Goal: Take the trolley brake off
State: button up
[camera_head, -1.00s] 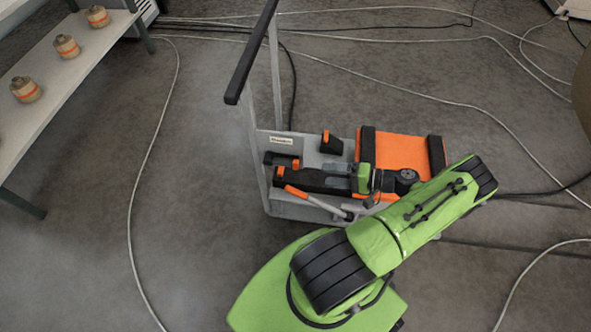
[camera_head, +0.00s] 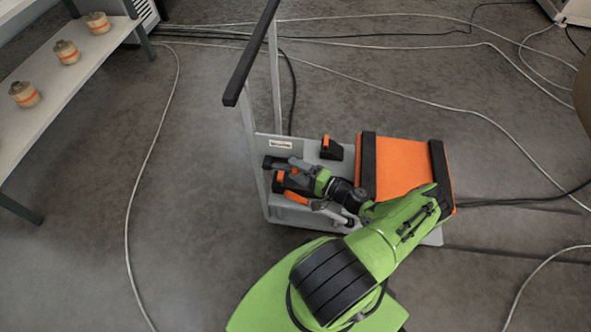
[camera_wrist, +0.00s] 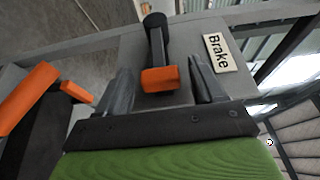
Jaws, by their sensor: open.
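The brake lever (camera_wrist: 156,50) is a black bar with an orange tip (camera_wrist: 161,80), beside a "Brake" label (camera_wrist: 219,53) in the wrist view. My gripper (camera_wrist: 160,68) is open, with one finger on each side of the orange tip. I cannot tell whether either finger touches it. In the head view my gripper (camera_head: 298,172) is low over the left end of the grey trolley (camera_head: 292,216), by the label plate (camera_head: 281,143). There the gripper hides part of the lever.
A black-and-orange block (camera_head: 331,148) and an orange pad (camera_head: 403,167) sit on the trolley. The push handle (camera_head: 250,55) rises at its left. Cables cross the floor.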

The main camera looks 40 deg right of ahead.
jog(key=shift+w+a, duration=0.1)
jog(key=shift+w, duration=0.3)
grip_shut()
